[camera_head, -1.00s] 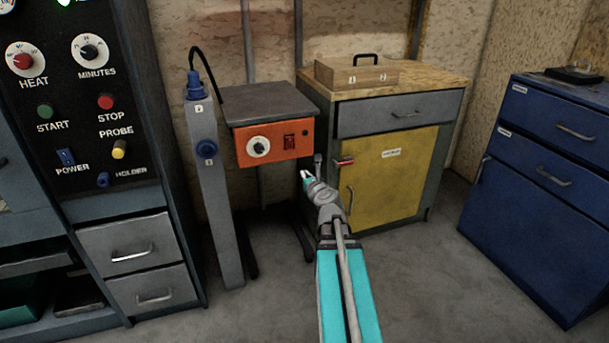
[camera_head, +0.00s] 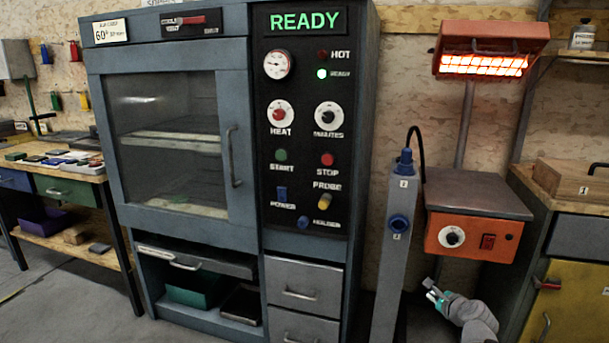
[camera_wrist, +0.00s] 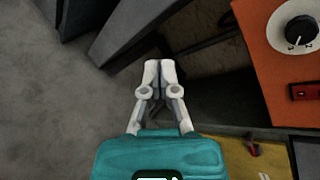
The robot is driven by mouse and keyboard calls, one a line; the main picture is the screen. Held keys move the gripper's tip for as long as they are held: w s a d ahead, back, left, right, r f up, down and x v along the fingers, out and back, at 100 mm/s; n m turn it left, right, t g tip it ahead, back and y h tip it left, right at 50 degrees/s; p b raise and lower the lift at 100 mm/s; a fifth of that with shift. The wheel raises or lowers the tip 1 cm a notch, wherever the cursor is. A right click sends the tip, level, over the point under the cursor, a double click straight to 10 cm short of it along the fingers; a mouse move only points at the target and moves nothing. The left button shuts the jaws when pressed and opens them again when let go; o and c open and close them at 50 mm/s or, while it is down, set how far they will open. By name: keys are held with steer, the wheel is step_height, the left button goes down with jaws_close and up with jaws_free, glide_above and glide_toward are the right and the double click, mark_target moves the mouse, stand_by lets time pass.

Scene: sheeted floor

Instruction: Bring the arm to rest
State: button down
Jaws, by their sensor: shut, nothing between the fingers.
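My gripper (camera_head: 432,290) is low at the bottom right of the head view, in front of the dark gap beneath the orange control box (camera_head: 470,237). Its wrist is teal and grey. In the wrist view my gripper (camera_wrist: 160,66) has its two pale fingers together at the tips, with nothing between them. It points past the grey post's foot and the floor. The orange box with its dial and red switch shows at the right of the wrist view (camera_wrist: 285,60). Most of my arm is outside the head view.
A blue-grey oven (camera_head: 180,130) with a lit READY panel stands left of centre. A grey post (camera_head: 392,260) with a blue knob stands close left of my gripper. A glowing heater (camera_head: 490,65) hangs above the orange box. A yellow cabinet (camera_head: 570,305) is at right.

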steer(key=s+a+f+n+g+y, duration=0.1)
steer(key=s+a+f+n+g, duration=0.15)
steer(key=a+n, duration=0.4)
steer(key=s+a+f+n+g+y, duration=0.1)
steer(key=s+a+f+n+g, duration=0.1)
steer(key=a+f+n+g, duration=0.35)
steer(key=s+a+f+n+g+h+p, duration=0.1)
steer(key=s+a+n+g+h, duration=0.5)
steer(key=s+n, duration=0.55)
step_height(320, 180, up, 38)
steer(key=w+a+n+t+y+p, duration=0.1)
steer(key=w+y+p, duration=0.1)
steer(key=p, duration=3.6)
steer(key=shift+a+f, duration=0.15)
steer(key=shift+f, duration=0.05)
steer(key=shift+n, duration=0.25)
